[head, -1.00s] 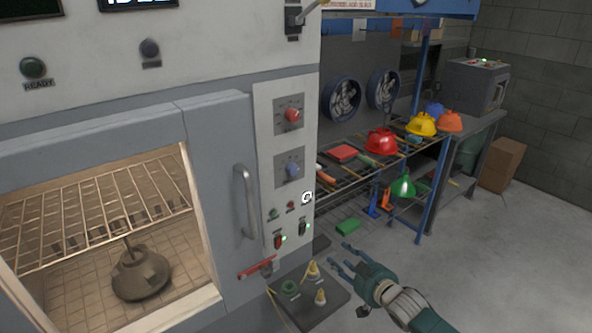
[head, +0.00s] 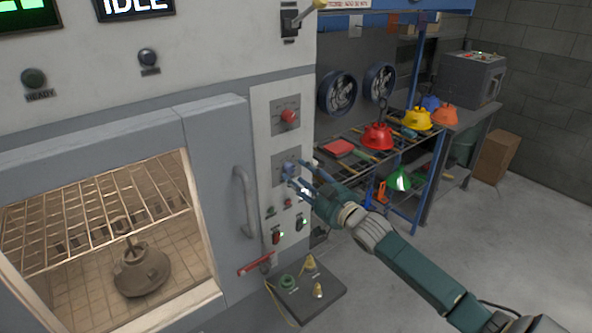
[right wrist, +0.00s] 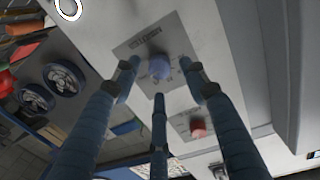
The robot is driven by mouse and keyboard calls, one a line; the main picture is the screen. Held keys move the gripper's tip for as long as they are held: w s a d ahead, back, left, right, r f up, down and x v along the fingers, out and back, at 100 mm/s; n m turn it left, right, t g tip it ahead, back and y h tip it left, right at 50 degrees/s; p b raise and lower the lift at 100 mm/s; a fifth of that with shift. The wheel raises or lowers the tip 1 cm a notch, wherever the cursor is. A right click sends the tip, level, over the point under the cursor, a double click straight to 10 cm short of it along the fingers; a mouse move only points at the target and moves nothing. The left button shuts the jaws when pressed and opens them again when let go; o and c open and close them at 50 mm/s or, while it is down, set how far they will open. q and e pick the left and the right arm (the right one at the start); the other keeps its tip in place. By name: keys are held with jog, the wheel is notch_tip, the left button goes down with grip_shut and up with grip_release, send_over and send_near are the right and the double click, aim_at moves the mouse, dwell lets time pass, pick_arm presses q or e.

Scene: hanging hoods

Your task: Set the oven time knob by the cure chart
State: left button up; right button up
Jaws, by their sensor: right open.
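The oven's control strip has a red knob (head: 289,116) on an upper plate and a blue knob (head: 289,168) on a plate below it. My right gripper (head: 298,180) is at the blue knob, its open fingers pointing at the panel. In the right wrist view the blue knob (right wrist: 160,67) lies between and beyond the spread fingers, and the red knob (right wrist: 198,129) lies lower right. I cannot tell whether a finger touches the blue knob. The dial marks are too small to read. My left gripper is not in view. I cannot make out a cure chart.
The oven door (head: 215,150) with its handle (head: 244,201) is left of the strip. Small buttons and switches (head: 276,237) sit below the knobs. A rack of coloured hoods (head: 377,137) stands to the right.

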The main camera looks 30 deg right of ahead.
jog(key=shift+w, duration=1.05)
grip_shut()
jog(key=shift+n, duration=0.3)
jog(key=n, duration=0.3)
jog(key=shift+f+b, duration=0.1)
jog(key=shift+b, duration=0.25)
jog(key=shift+n+b, duration=0.5)
jog(key=shift+n, duration=1.7)
